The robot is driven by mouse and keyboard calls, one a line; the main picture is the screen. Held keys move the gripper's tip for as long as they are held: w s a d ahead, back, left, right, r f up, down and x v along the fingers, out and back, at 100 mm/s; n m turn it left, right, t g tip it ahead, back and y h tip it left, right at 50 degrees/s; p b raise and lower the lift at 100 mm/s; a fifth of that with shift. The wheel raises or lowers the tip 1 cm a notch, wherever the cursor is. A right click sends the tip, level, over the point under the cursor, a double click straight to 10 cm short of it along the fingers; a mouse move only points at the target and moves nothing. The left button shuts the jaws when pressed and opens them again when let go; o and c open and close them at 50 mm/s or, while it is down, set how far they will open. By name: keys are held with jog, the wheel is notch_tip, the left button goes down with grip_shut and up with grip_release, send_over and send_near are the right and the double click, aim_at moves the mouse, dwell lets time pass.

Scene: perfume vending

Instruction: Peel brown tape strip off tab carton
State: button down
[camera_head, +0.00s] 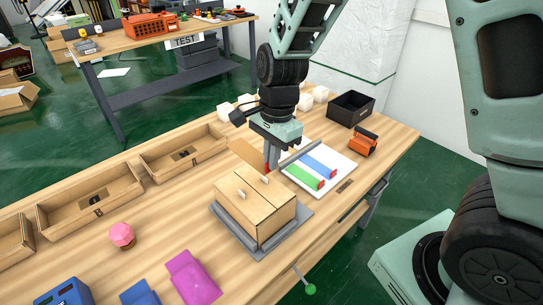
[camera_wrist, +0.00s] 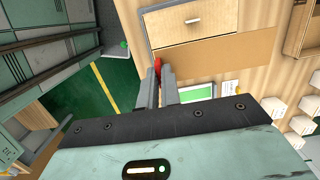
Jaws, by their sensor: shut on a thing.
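The tab carton (camera_head: 252,207) is a light wooden-brown box with small white tabs on its top, sitting on a grey base. It shows at the top of the wrist view (camera_wrist: 190,22). The brown tape strip (camera_head: 246,154) shows at the carton's far side and runs along its edge in the wrist view (camera_wrist: 225,53). I cannot tell how much of it still sticks to the carton. My gripper (camera_head: 272,162) is beside the carton's far right corner, its fingers (camera_wrist: 161,80) shut on a red end piece (camera_wrist: 157,66) at the strip's end. The fingers partly hide it.
A white board (camera_head: 323,177) with green and blue red-ended strips lies just right of my gripper. A black bin (camera_head: 350,108) and an orange tool (camera_head: 362,142) are farther right. Wooden trays (camera_head: 183,154), a pink knob (camera_head: 122,235) and a magenta item (camera_head: 192,278) stand left and in front.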

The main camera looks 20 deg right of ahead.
jog(key=shift+r+p, duration=1.15)
jog(key=shift+r, duration=0.1)
